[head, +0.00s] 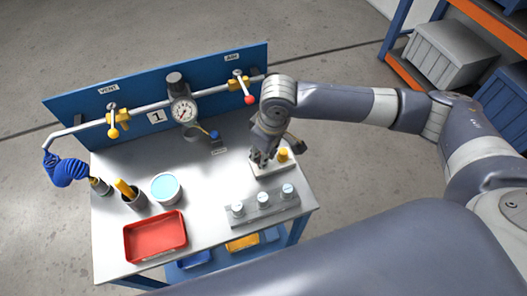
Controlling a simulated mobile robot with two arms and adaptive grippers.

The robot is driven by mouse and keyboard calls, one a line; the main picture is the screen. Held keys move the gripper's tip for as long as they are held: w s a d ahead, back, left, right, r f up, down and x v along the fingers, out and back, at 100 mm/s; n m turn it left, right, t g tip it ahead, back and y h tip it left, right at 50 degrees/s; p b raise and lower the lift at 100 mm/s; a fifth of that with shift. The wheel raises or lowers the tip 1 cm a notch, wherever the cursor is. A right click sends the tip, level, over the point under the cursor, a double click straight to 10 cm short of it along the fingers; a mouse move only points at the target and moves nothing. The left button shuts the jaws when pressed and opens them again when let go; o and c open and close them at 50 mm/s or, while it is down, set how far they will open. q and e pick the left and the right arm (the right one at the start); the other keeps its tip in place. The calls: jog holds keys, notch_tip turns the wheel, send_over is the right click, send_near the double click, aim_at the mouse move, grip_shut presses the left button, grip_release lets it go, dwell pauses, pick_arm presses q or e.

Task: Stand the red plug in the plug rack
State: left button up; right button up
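A pale block that looks like the plug rack (287,167) sits at the right side of the table, with a yellow-orange plug (283,155) standing in it. My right gripper (262,158) points down over the left part of this block, close to the yellow plug. Its fingers are small and partly covered by its own body, so I cannot tell whether they are open or shut on something. I cannot make out the red plug; it may be hidden at the gripper. My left gripper is not in view.
A grey block with several pale-capped cylinders (263,199) stands in front of the rack. A red tray (155,237), a cup of blue liquid (166,187) and a dark holder (134,201) are left. A blue panel (75,113) carries a pipe, gauge (183,112) and valves behind.

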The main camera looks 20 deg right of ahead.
jog(key=shift+f+p, duration=0.2)
jog(key=shift+p, duration=0.2)
jog(key=shift+f, duration=0.35)
dwell(0.8)
jog(key=o, duration=0.9)
jog(key=shift+c, duration=0.2)
jog(key=o, duration=0.5)
jog(key=shift+r, duration=0.1)
